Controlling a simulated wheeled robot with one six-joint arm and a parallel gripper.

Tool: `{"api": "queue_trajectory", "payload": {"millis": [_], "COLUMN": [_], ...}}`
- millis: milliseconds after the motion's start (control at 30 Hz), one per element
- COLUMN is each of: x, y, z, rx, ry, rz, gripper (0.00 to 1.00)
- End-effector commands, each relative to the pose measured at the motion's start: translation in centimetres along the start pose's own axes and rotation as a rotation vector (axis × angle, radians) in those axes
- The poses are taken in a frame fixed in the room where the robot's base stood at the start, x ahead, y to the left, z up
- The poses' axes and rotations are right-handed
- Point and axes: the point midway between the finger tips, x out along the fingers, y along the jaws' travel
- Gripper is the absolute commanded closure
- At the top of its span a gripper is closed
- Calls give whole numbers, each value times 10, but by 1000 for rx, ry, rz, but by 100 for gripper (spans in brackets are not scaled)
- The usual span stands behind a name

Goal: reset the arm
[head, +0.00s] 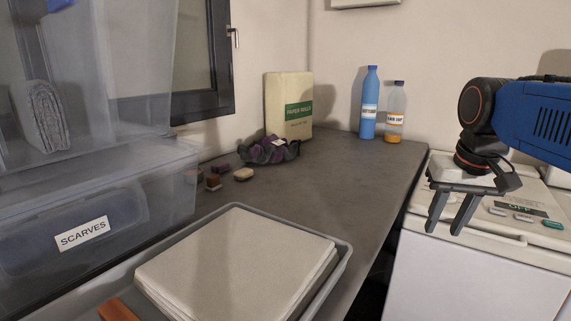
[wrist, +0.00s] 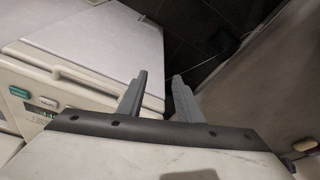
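My gripper (head: 453,213) hangs at the right in the head view, at the end of my blue arm. Its two grey fingers point down and are spread apart, with nothing between them. In the head view it appears in front of a white top-loading machine (head: 470,270). In the wrist view the gripper fingers (wrist: 160,95) are also apart and empty. The white machine (wrist: 105,50) is at upper left there, with its control panel at the left edge.
A dark gap separates counter and machine.

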Motion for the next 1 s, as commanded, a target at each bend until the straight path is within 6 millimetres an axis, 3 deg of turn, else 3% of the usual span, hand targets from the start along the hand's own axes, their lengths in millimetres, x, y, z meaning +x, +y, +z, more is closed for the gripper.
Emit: {"api": "queue_trajectory", "payload": {"millis": [33, 300, 500, 667, 1000], "x": [11, 78, 118, 131, 132], "y": [-2, -7, -6, -6, -6], "z": [19, 105, 149, 163, 164], "rx": [-21, -136, -195, -214, -215], "ry": [13, 94, 136, 151, 151], "rz": [-5, -28, -40, -44, -44], "gripper": [68, 68, 68, 68, 68]}}
